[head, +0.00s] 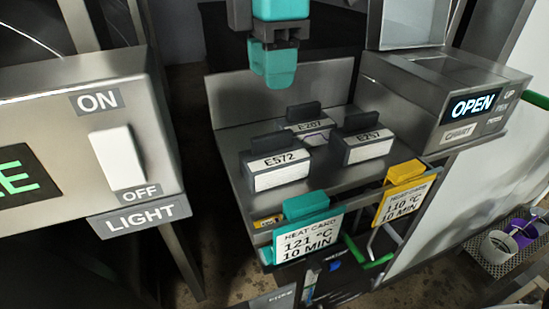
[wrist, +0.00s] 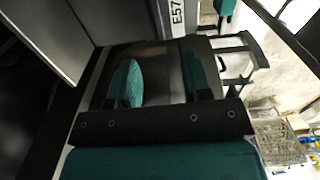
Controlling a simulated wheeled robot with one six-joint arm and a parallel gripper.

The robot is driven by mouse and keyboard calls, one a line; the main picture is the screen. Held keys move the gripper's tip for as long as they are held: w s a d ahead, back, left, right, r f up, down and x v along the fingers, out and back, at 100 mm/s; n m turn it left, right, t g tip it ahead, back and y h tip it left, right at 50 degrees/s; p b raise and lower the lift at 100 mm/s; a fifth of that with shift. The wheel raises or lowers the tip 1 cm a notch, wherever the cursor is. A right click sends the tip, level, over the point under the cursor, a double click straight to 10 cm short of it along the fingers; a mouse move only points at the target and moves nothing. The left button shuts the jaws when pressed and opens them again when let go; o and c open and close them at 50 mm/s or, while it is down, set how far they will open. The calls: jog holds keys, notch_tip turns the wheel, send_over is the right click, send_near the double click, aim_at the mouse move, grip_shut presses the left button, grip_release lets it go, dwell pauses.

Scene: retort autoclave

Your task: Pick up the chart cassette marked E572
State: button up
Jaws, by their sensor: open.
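The chart cassette marked E572 (head: 280,178) is a grey block with a white label and a dark top grip. It stands upright at the front left of the metal shelf in the head view. Its label end also shows at the top of the wrist view (wrist: 178,16), cut off by the frame. My gripper (head: 280,72), with teal fingers, is above and behind the cassettes, apart from them. In the wrist view my gripper (wrist: 166,82) is open, with nothing between its fingers.
Cassette E257 (head: 366,151) stands to the right of E572; another cassette (head: 318,130) stands behind, partly hidden. The metal shelf (head: 232,145) has a raised back plate. A box reading OPEN (head: 430,95) stands right. Teal (head: 308,240) and yellow (head: 404,205) heat cards hang in front.

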aim_at(272, 134)
notch_tip(272, 134, down, 6)
jog(key=shift+f+p, duration=0.15)
jog(key=shift+p, duration=0.35)
jog(key=shift+w+d+f+p, duration=0.1)
jog(key=shift+f+p, duration=0.45)
jog(key=shift+f, duration=0.75)
jog(key=shift+w+f+p, duration=0.1)
jog(key=shift+f+p, duration=0.4)
jog(key=shift+f, duration=0.8)
jog(key=shift+c, duration=0.3)
grip_shut()
